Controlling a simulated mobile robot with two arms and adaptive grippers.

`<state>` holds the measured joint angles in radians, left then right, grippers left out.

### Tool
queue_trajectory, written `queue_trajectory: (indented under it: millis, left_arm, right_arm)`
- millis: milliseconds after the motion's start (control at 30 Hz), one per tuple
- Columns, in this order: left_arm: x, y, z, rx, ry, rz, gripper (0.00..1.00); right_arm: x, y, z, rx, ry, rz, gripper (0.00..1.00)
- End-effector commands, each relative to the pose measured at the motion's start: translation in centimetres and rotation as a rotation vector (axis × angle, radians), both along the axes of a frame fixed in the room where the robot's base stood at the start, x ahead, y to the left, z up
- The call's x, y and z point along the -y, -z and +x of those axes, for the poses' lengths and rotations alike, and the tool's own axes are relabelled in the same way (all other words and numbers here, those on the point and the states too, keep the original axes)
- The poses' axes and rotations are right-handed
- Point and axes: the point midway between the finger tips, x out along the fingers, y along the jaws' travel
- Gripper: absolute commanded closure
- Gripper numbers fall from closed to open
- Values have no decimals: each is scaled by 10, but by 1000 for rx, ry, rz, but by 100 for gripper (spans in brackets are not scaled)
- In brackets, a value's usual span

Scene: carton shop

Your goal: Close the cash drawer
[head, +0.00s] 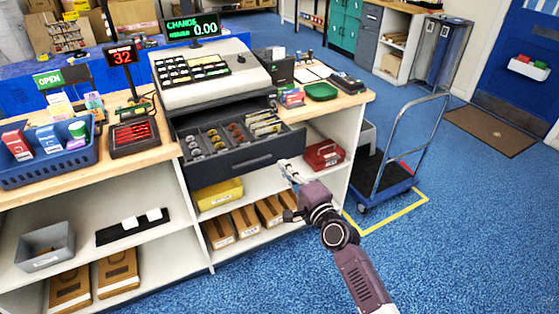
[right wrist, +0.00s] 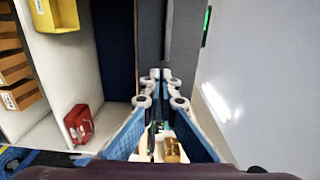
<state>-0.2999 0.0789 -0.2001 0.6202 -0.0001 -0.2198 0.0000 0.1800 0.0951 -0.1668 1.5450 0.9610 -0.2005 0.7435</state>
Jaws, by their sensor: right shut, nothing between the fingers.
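The cash drawer (head: 243,160) is pulled out below the cash register (head: 205,78). Its tray of coins and notes is exposed, and its dark front panel faces me. My right gripper (head: 286,168) is shut and empty, just in front of the panel near its right end. In the right wrist view the closed fingertips (right wrist: 160,74) point at the dark grey drawer front (right wrist: 183,35). I cannot tell whether they touch it. My left gripper is not in view.
Below the drawer, shelves hold a yellow box (head: 219,194), several cartons (head: 245,221) and a red box (head: 323,154). A blue basket (head: 45,165) stands on the counter at left. A hand truck (head: 385,180) stands right of the counter. Blue floor is clear in front.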

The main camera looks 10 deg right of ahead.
Motion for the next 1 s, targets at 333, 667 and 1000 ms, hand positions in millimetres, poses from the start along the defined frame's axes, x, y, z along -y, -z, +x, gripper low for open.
queue_trajectory:
  millis: [333, 667, 1000]
  left_arm:
    - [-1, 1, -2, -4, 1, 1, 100]
    - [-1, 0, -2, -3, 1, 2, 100]
    - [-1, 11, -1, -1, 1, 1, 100]
  right_arm:
    - [-11, 1, 31, -1, -1, 0, 100]
    - [-11, 1, 33, -1, 0, 0, 100]
    - [-16, 2, 48, 0, -1, 2, 100]
